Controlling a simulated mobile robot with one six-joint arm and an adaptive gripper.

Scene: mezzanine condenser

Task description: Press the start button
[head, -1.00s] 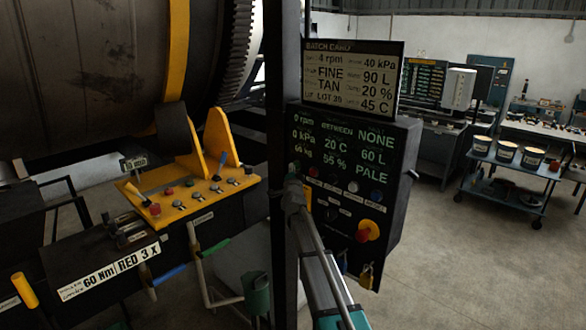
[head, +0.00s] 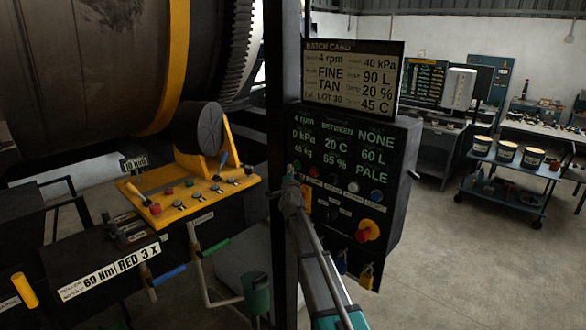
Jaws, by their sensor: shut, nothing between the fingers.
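The dark control panel (head: 395,160) stands right of a black post, with green readouts including 4 rpm, 0 kPa and 20 C. No start label is legible. My gripper (head: 289,180) is shut and empty at the panel's left edge, by the left end of the button row. Its tip covers part of that area, and I cannot tell whether it touches a button.
A batch card (head: 352,78) stands on the panel. A red emergency-stop knob (head: 362,235) and padlocks sit lower down. The black post (head: 282,100) is close to my gripper. A yellow lever console (head: 190,192) and large drum (head: 80,70) are at left.

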